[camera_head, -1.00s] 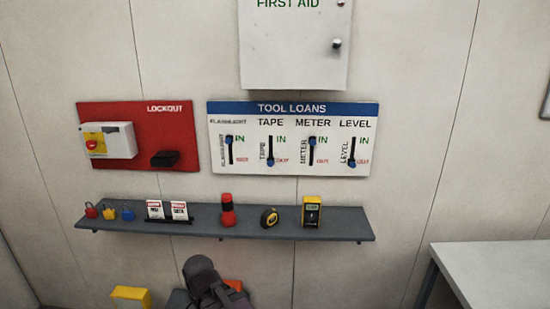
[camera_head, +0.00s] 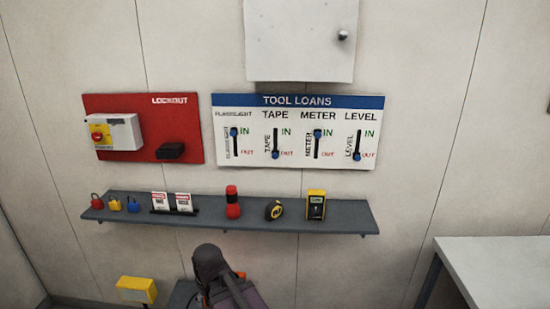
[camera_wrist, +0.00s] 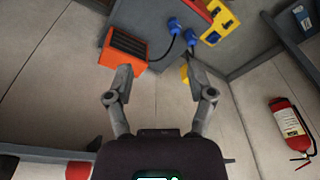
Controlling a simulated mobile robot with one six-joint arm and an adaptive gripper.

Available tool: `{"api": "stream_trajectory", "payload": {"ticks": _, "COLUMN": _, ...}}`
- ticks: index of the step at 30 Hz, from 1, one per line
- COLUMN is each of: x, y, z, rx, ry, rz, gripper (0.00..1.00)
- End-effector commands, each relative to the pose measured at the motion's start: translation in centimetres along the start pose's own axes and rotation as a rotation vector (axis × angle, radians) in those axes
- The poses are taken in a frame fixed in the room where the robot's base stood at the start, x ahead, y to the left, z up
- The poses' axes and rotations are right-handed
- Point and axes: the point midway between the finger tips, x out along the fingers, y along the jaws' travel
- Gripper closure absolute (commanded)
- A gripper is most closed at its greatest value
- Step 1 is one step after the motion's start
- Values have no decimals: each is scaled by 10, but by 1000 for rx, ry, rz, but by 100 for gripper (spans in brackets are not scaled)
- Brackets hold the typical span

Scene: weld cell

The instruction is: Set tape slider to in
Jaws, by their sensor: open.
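The tool loans board (camera_head: 300,102) hangs on the wall in the head view. Its tape slider (camera_head: 276,155) has the blue knob at the bottom of the slot, beside OUT. The level slider (camera_head: 357,156) is down at OUT. The yellow and black tape measure (camera_head: 274,210) sits on the shelf. My gripper (camera_wrist: 160,82) shows in the wrist view with its fingers apart and nothing between them. It is away from the board, which the wrist view does not show.
The grey shelf (camera_head: 340,216) juts out below the board and holds several tools and padlocks. A red lockout panel (camera_head: 190,125) is to the left, a white cabinet (camera_head: 298,40) above, and a table (camera_head: 500,262) at right. A fire extinguisher (camera_wrist: 289,127) shows in the wrist view.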

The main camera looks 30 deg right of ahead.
Motion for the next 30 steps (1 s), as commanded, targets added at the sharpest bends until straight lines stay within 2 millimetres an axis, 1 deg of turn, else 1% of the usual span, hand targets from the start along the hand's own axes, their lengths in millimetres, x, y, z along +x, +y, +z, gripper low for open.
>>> {"api": "stream_trajectory", "payload": {"ticks": 1, "x": 1, "y": 3, "z": -9, "rx": 1, "ry": 38, "rz": -7, "gripper": 30}}
{"api": "stream_trajectory", "payload": {"ticks": 7, "x": -2, "y": 16, "z": -47, "rx": -8, "ry": 222, "rz": -30, "gripper": 30}}
{"api": "stream_trajectory", "payload": {"ticks": 14, "x": -12, "y": 36, "z": -89, "rx": -7, "ry": 439, "rz": -34, "gripper": 30}}
{"api": "stream_trajectory", "payload": {"ticks": 21, "x": -32, "y": 62, "z": -128, "rx": 6, "ry": 665, "rz": -12, "gripper": 30}}
{"api": "stream_trajectory", "payload": {"ticks": 26, "x": -50, "y": 84, "z": -150, "rx": 23, "ry": 813, "rz": 20, "gripper": 30}}
{"api": "stream_trajectory", "payload": {"ticks": 30, "x": -67, "y": 105, "z": -166, "rx": 42, "ry": 940, "rz": 58, "gripper": 30}}
